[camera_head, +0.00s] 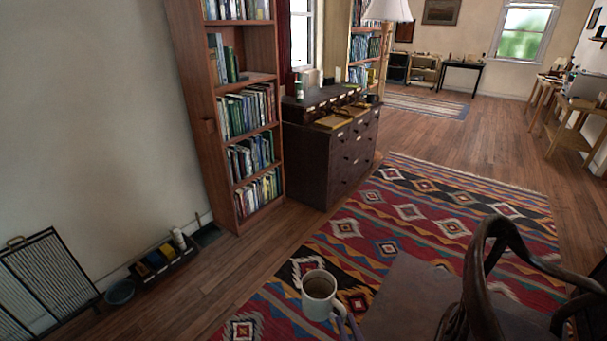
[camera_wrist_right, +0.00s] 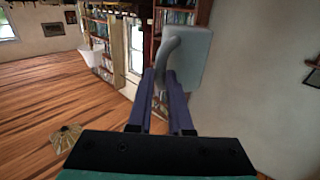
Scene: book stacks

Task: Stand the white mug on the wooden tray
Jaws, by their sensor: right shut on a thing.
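The white mug (camera_head: 319,308) is upright in the lower middle of the head view, with a brownish inside. In the right wrist view the mug (camera_wrist_right: 194,58) shows beyond the fingers, its grey-looking handle between them. My right gripper (camera_head: 347,325) is shut on the mug's handle and holds the mug in the air; its two blue fingers show in the right wrist view (camera_wrist_right: 162,100). I cannot pick out the wooden tray for sure; flat tan pieces (camera_head: 333,121) lie on the dark chest of drawers. My left gripper is not in view.
The dark chest of drawers (camera_head: 330,165) stands beside a tall bookcase (camera_head: 205,120). A dark curved-back chair (camera_head: 480,270) is close at the lower right. A patterned rug (camera_head: 400,215) covers the floor; bare floor (camera_head: 420,125) lies beyond. A rack (camera_head: 45,275) leans at the left wall.

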